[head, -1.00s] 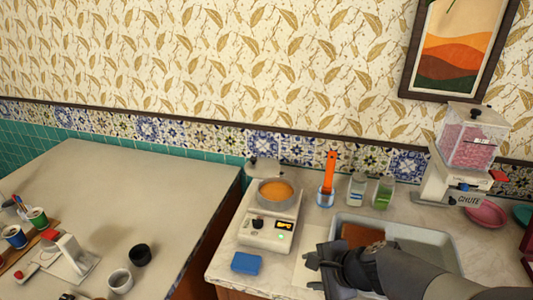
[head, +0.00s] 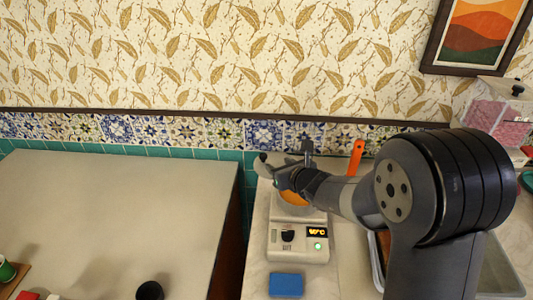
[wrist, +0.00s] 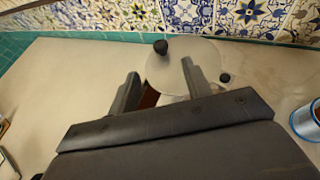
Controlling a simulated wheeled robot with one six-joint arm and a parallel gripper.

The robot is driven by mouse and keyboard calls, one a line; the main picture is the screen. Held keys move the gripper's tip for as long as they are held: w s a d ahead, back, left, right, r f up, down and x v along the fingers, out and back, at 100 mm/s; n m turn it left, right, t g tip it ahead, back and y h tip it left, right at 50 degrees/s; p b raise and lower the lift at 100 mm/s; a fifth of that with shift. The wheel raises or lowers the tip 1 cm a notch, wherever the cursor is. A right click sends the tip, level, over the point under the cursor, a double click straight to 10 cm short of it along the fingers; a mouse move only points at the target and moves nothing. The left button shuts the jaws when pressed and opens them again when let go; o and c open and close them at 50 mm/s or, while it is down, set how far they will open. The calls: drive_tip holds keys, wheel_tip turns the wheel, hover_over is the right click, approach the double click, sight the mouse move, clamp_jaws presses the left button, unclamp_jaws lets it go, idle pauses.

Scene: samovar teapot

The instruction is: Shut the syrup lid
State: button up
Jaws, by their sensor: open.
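The syrup pot (head: 293,198) with orange syrup sits on a white warmer (head: 285,253) with a lit display. The grey round lid (wrist: 190,62) with a black knob (wrist: 161,46) stands raised at the back of the pot, so the pot is open. In the head view my gripper and wrist hide most of the lid and part of the pot. My gripper (head: 285,158) is above the back of the pot. In the wrist view it (wrist: 160,75) is open and empty, its fingers spread in front of the lid. I cannot tell whether the right finger touches the lid.
A blue sponge (head: 286,284) lies in front of the warmer. An orange-handled tool (head: 356,158) stands right of my gripper, behind my arm. A grey tray (head: 505,275) is at the right. The tiled wall (head: 265,134) is close behind. The left table (head: 110,215) is mostly clear.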

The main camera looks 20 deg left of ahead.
sight(264, 155)
drive_tip(key=p+x, duration=0.3)
drive_tip(key=x, duration=0.7)
drive_tip(key=shift+w+a, duration=0.15)
drive_tip(key=shift+c, duration=0.5)
clamp_jaws()
